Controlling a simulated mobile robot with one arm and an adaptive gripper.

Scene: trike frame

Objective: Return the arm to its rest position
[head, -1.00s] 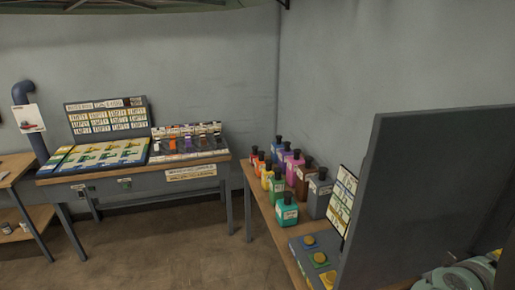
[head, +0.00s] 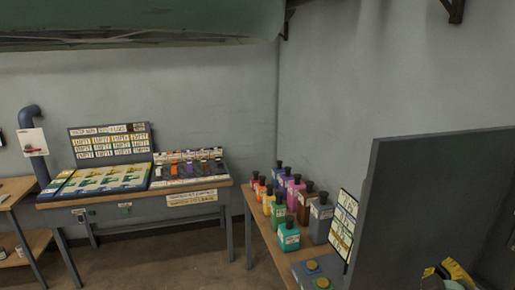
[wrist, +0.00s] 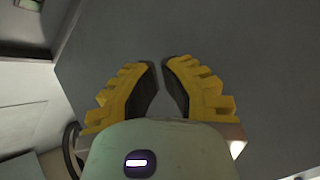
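My gripper (wrist: 161,80) shows in the wrist view with two ridged yellow fingers and dark inner pads. The fingertips lean close together with a narrow gap between them, and nothing is held. In the head view, a yellow and dark part of my gripper (head: 450,272) shows at the lower right, in front of the tall grey panel. The rest of my arm is mostly out of the frame or hidden there.
The tall grey panel (head: 425,200) stands close by my gripper. The right bench (head: 262,215) holds several coloured bottles (head: 289,237) and round buttons. The back bench (head: 130,203) carries labelled boards. Open floor (head: 150,262) lies between. A green overhead structure (head: 140,25) spans the top left.

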